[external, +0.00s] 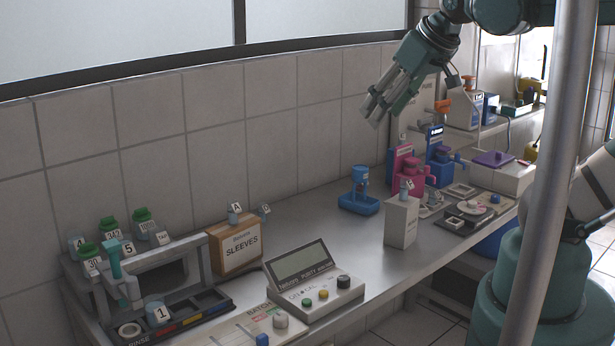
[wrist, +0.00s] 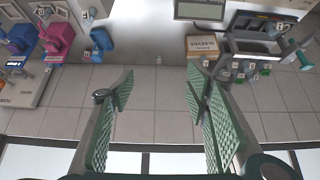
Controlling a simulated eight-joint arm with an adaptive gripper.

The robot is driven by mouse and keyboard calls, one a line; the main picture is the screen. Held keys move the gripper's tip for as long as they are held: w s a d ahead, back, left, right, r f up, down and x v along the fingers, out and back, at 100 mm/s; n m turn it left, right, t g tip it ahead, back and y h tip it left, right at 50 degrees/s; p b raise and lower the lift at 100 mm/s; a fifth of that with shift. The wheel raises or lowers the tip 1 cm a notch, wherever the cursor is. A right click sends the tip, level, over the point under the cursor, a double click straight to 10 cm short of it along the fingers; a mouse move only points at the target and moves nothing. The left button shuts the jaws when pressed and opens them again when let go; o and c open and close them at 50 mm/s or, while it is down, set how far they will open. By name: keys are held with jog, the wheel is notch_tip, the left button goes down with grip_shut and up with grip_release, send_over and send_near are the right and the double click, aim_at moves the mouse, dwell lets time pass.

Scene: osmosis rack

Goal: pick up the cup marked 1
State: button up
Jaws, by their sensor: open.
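The cup marked 1 (external: 158,312) is a small pale blue cup with a white label, standing in the dark tray at the front of the grey rack (external: 186,240). The rack also shows at the upper right of the wrist view (wrist: 255,47), where I cannot clearly make out the cup. My gripper (external: 375,112) is high above the bench near the tiled wall, well to the right of the cup. Its two green-padded fingers (wrist: 159,80) are spread wide with nothing between them.
A blue stand (external: 358,192), a white box (external: 401,222) and pink and blue devices stand farther right. A pole (external: 549,180) crosses the foreground.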

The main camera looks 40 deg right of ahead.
jog(key=w+a+r+n+g+y, duration=0.15)
jog(key=w+a+r+n, duration=0.25)
jog(key=w+a, duration=0.5)
jog(key=n+g, duration=0.5)
jog(key=n, duration=0.4)
send_over(158, 315)
jog(key=w+d, duration=0.2)
notch_tip(158, 315, down, 34)
jog(key=shift+a+f+h, duration=0.15)
jog(key=shift+f+h, duration=0.05)
jog(key=shift+h, duration=0.05)
jog(key=shift+w+a+f+p, duration=0.15)
jog(key=shift+f+p, duration=0.15)
jog(key=shift+f, duration=0.95)
